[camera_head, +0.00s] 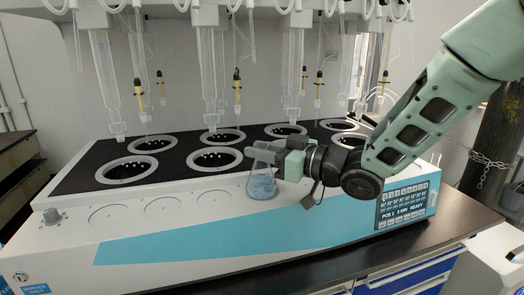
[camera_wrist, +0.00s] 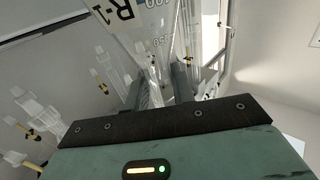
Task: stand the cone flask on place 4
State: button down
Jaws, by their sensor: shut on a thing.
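The cone flask (camera_head: 262,186) is clear glass. In the head view it is upright at the front edge of the black top, in line with the round marks on the pale front ledge. I cannot tell whether its base touches the ledge. My gripper (camera_head: 264,152) comes from the right and is shut on the flask's neck. In the wrist view the flask (camera_wrist: 138,42), with dark print on its glass, shows between the fingers (camera_wrist: 165,85). No place number is readable; a ring behind my gripper is partly hidden.
The distiller's black top (camera_head: 180,171) has two rows of white-ringed wells, such as the front left one (camera_head: 103,174). Glass columns (camera_head: 105,80) and thin tubes with yellow parts hang above them. A display panel (camera_head: 403,205) is at the front right. Shallow round marks (camera_head: 163,207) line the ledge.

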jog(key=shift+r, duration=0.1)
jog(key=c, duration=1.2)
grip_release()
jog(key=v, duration=1.2)
jog(key=shift+b, duration=0.4)
